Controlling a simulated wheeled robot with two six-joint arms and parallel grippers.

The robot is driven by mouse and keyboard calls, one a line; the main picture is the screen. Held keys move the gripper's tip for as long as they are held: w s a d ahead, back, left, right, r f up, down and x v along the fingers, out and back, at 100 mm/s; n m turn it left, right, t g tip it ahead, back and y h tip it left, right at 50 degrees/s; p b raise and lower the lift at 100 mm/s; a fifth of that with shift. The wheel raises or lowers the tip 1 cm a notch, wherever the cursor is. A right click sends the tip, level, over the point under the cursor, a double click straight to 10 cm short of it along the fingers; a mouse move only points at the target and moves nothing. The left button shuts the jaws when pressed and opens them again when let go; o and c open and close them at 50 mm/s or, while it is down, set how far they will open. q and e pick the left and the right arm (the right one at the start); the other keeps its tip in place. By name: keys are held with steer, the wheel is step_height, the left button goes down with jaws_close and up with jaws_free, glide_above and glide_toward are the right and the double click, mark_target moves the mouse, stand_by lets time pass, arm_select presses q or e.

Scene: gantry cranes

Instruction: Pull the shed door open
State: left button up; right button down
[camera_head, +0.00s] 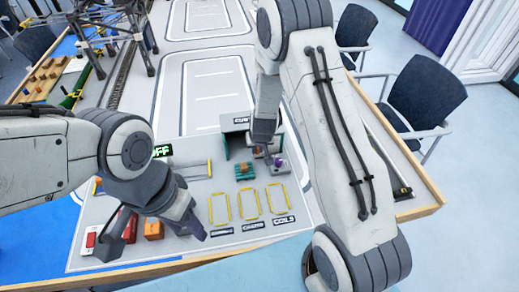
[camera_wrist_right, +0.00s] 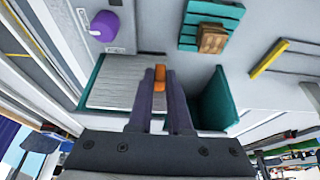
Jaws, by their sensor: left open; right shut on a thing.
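The shed, with teal walls and a grey top (camera_head: 236,122), stands in the middle of the layout. In the right wrist view its teal side wall (camera_wrist_right: 215,102) and a pale ribbed panel (camera_wrist_right: 115,85), which looks like the door, show. My right gripper (camera_wrist_right: 160,85) is shut on a small orange handle (camera_wrist_right: 160,72) in front of the shed; its fingers and palm hide part of the front. In the head view my right gripper (camera_head: 260,150) is partly hidden by its own arm. My left gripper (camera_head: 147,243) is open at the layout's near left, apart from the shed.
A teal pallet with a brown load (camera_head: 245,170) lies in front of the shed. A purple knob (camera_head: 279,161) is beside it. Yellow-framed bays (camera_head: 249,203) lie nearer.

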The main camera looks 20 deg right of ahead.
steer(key=c, duration=0.8)
jaws_free()
steer(key=shift+c, duration=0.2)
steer(key=shift+r, duration=0.15)
steer(key=p+v, duration=0.4)
steer(key=v, duration=0.6)
steer(key=shift+s+r, duration=0.1)
steer(key=shift+s, duration=0.05)
